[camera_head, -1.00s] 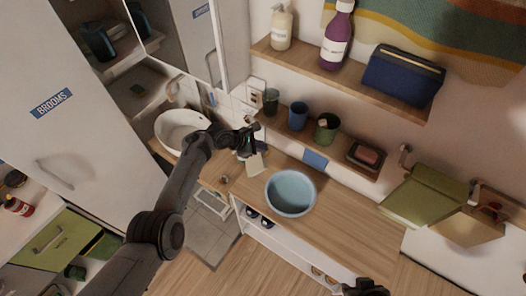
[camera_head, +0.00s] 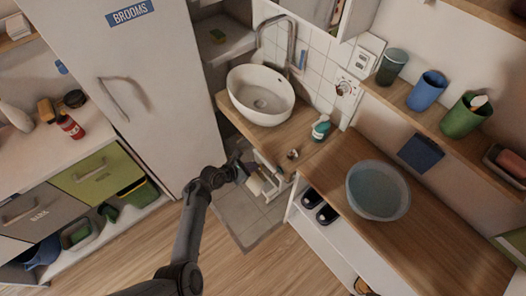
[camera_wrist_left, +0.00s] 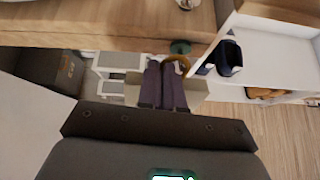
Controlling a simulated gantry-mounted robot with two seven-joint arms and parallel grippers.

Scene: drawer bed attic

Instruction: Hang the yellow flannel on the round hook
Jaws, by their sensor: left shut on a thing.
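My left gripper (camera_head: 246,170) is in the middle of the head view, over the floor gap below the basin counter. It is shut on a pale yellowish cloth (camera_head: 255,185), which I take to be the yellow flannel. In the left wrist view the dark purple fingers (camera_wrist_left: 166,86) are close together, and the cloth (camera_wrist_left: 195,94) shows on both sides of them. A brownish curved shape (camera_wrist_left: 182,62) lies just beyond the fingertips; I cannot tell what it is. I cannot make out the round hook. My right gripper is not in view.
A white basin (camera_head: 261,94) and a teal bottle (camera_head: 321,128) stand on the wooden counter. A blue bowl (camera_head: 378,190) sits on the bench to the right. A small white stool (camera_head: 267,174) is close to the gripper. The tall brooms cabinet (camera_head: 120,80) stands at left.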

